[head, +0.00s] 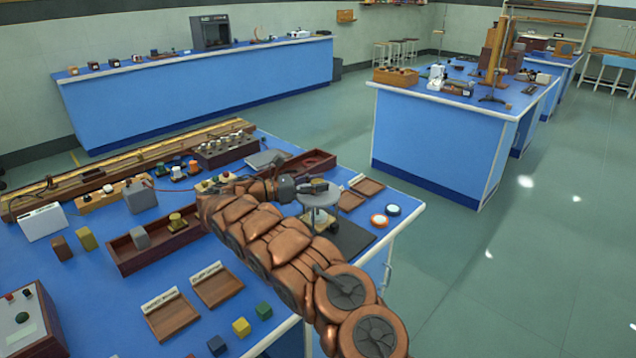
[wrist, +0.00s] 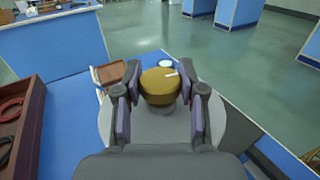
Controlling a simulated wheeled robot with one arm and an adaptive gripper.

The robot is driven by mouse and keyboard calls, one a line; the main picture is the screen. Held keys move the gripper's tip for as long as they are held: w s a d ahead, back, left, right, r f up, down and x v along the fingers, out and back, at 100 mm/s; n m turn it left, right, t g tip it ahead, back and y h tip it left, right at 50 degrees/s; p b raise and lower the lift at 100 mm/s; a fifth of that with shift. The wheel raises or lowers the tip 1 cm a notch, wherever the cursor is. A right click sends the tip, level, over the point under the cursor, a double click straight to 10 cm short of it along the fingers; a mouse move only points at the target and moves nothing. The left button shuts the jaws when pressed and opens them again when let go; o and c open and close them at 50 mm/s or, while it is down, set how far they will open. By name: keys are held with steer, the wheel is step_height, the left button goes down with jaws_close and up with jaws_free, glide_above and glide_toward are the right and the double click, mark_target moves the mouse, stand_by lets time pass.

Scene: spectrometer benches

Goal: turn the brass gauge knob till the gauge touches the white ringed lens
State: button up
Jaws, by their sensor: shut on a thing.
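The brass gauge knob (wrist: 159,86) is a round brass cap with a pale mark on top. It sits between the two fingers of my gripper (wrist: 160,98), which is shut on it. Below the knob is a wide grey disc (wrist: 222,128), part of the gauge. In the head view my gripper (head: 312,187) is over the grey disc (head: 320,197), and the knob is mostly hidden there. Something pale shows under the disc; I cannot tell whether it is the white ringed lens or whether the gauge touches it.
An orange ringed lens (head: 380,221) and a blue ringed lens (head: 393,210) lie to the right, near the bench edge. A dark mat (head: 355,240) lies under the gauge. Wooden trays (head: 367,186) stand behind, and a dark red box (wrist: 22,130) is at left.

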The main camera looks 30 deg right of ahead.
steer(key=o, duration=1.2)
steer(key=shift+c, duration=0.2)
steer(key=v, duration=1.2)
stand_by(0.4)
